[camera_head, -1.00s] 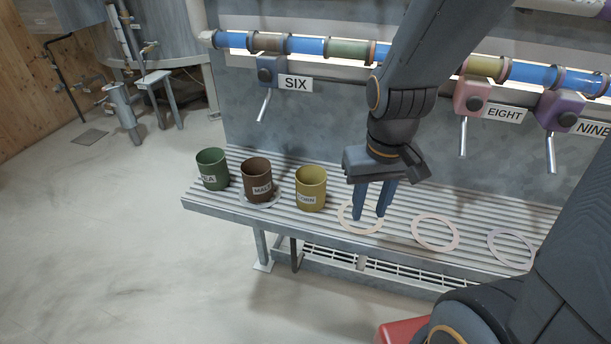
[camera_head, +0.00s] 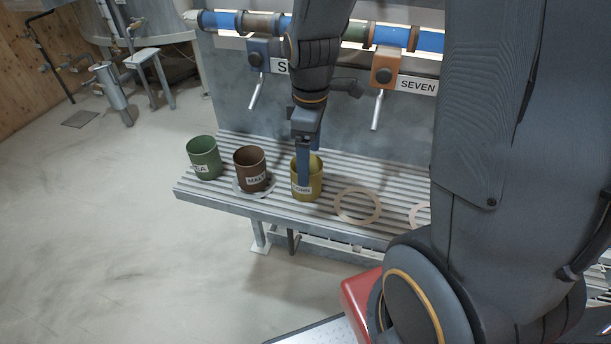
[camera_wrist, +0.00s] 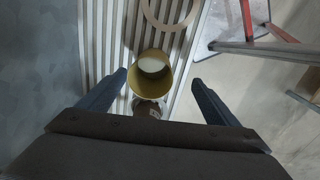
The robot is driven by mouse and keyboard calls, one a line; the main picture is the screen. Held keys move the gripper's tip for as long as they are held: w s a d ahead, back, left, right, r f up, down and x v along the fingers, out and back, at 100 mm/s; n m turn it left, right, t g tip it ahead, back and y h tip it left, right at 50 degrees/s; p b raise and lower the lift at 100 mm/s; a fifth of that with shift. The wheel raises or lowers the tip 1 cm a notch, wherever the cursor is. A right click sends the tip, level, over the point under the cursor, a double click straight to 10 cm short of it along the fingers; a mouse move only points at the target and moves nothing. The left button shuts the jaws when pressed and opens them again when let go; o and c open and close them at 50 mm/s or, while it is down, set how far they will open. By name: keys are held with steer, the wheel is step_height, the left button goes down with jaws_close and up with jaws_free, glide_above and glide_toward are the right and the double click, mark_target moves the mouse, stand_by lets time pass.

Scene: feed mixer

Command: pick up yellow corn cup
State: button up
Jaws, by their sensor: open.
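The yellow corn cup (camera_head: 315,186) stands upright on the ribbed bench, its label partly covered by a finger in the head view. My gripper (camera_head: 304,180) points down at the cup, with one finger seen in front of it. In the wrist view the cup (camera_wrist: 150,72) shows from above, with something pale inside. It lies ahead of and between the two open fingers of my gripper (camera_wrist: 160,85), with a gap on both sides. I see no contact there; in the head view I cannot tell whether the finger touches the cup.
A brown malt cup (camera_head: 250,165) stands on a pale ring left of the corn cup, with a green cup (camera_head: 203,158) further left. An empty ring (camera_head: 358,221) lies to the right on the ribbed bench (camera_head: 225,198). Dispenser spouts (camera_head: 377,110) hang behind, above the bench.

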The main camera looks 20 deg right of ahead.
mark_target(311, 193)
steer(key=shift+w+f+n, duration=0.2)
steer(key=shift+w+n, duration=0.5)
steer(key=shift+n, duration=0.5)
steer(key=shift+w+f+n, duration=0.2)
steer(key=shift+w+n, duration=0.05)
steer(key=shift+n, duration=0.35)
steer(key=shift+a+f+p, duration=0.1)
steer(key=shift+f+p, duration=1.05)
steer(key=shift+f, duration=2.7)
steer(key=c, duration=1.2)
steer(key=shift+o, duration=0.2)
steer(key=shift+r, duration=0.2)
